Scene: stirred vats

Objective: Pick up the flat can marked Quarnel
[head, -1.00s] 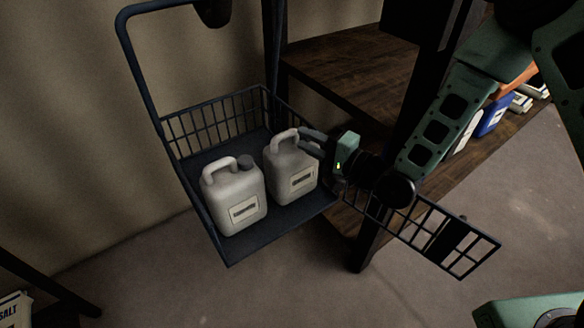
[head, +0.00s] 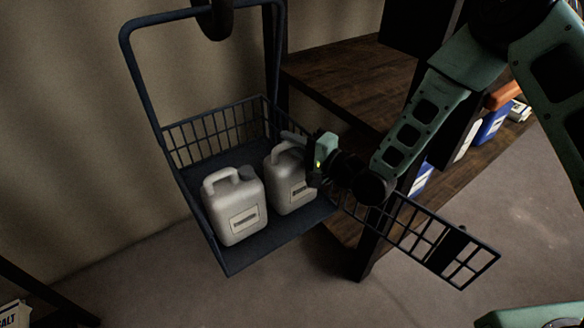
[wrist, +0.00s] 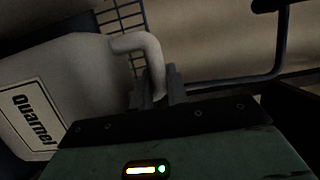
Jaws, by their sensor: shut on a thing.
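The flat can marked Quarnel (wrist: 32,110) is a pale grey jug with a loop handle. Its label reads clearly in the wrist view. Part of the can's top is hidden by my gripper. Whether it still rests on the basket floor I cannot tell.
A similar grey can (head: 236,208) stands close on the left. The basket (head: 240,262) has mesh sides and a tall hoop frame. A mesh flap (head: 435,245) sticks out at right. A dark wooden shelf (head: 345,75) with a post stands behind my arm.

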